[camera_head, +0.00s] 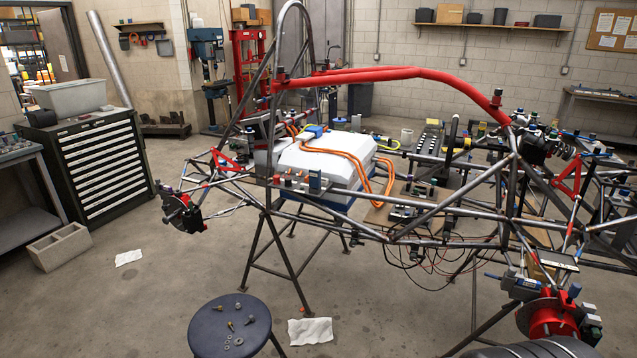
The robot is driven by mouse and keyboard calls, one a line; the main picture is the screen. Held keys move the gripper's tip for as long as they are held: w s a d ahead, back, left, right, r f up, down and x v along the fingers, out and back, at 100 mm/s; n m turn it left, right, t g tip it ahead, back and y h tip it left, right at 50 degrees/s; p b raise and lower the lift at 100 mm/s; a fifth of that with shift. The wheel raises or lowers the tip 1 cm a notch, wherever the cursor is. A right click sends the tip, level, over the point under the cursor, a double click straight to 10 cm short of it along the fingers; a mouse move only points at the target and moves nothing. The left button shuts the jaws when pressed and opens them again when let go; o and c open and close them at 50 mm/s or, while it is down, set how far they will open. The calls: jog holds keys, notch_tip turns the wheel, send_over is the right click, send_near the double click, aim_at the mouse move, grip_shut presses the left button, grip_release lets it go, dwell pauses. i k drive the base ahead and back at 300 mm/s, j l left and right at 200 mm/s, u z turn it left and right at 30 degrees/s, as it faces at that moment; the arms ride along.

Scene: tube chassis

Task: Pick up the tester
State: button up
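I cannot tell for certain which thing is the tester. A small upright blue-grey box (315,182) stands at the near tube rail of the chassis, in front of the white battery case (325,160). A flat device with a dark, screen-like face (558,260) sits at the right of the chassis, above the red hub. A grey-blue boxy part (522,287) is just below and left of it. My gripper is not in view.
The tube chassis (440,212) rests on dark stands, with a red bar (390,74) arching over it and orange cables looping out. A round stool (228,325) holds loose bolts and washers. A drawer cabinet (90,165) stands left. The floor at left centre is mostly clear.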

aim_at(315, 173)
jog(key=i, duration=0.55)
jog(key=i+z, duration=0.15)
jog(key=i, duration=0.4)
jog(key=i+j, duration=0.15)
jog(key=i, duration=0.4)
jog(key=i+j+z, duration=0.1)
jog(key=i, duration=0.5)
jog(key=i+j+z, duration=0.1)
jog(key=i, duration=0.45)
